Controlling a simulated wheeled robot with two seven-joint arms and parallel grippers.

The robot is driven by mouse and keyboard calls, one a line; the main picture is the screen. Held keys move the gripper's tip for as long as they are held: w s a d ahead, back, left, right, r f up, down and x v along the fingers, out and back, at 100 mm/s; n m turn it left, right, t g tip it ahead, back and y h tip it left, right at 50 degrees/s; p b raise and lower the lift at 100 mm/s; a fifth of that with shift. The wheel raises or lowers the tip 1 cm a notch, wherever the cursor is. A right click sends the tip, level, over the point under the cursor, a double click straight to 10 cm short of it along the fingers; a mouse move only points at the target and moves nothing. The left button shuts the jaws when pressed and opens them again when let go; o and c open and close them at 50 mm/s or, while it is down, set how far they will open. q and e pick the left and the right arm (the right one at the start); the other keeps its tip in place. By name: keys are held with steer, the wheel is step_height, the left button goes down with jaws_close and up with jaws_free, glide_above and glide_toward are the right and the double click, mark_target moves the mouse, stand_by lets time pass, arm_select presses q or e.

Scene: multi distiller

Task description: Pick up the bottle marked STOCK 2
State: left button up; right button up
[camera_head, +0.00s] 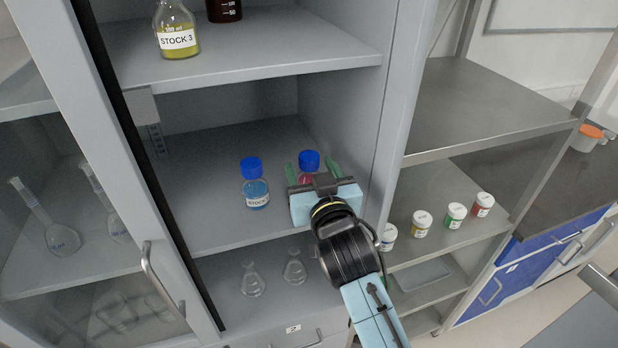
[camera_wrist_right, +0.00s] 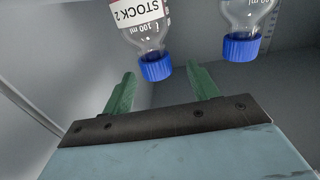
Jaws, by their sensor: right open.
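The STOCK 2 bottle (camera_wrist_right: 146,22) shows upside down in the right wrist view, with a white label, clear glass and a blue cap. In the head view its blue cap (camera_head: 308,157) and some reddish content show beyond my right gripper (camera_head: 312,169), which hides its lower part. It stands on the middle cabinet shelf. The right gripper (camera_wrist_right: 160,76) is open, its green fingers pointing at the bottle, whose cap appears between the fingertips. I cannot tell whether they touch. My left gripper is in neither view.
A blue-liquid STOCK bottle (camera_head: 256,186) stands left of it on the same shelf. STOCK 3 (camera_head: 177,32) and a dark bottle (camera_head: 224,8) are on the shelf above. The cabinet's side wall (camera_head: 345,110) is close on the right. Flasks (camera_head: 252,281) stand below.

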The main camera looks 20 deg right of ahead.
mark_target(307, 153)
steer(key=w, duration=0.1)
steer(key=w+p, duration=0.1)
steer(key=w, duration=0.3)
steer(key=shift+w+d+r+p, duration=0.1)
steer(key=shift+d+p, duration=0.2)
steer(key=shift+d, duration=0.05)
steer(key=shift+w, duration=0.15)
steer(key=shift+c, duration=0.3)
jaws_close()
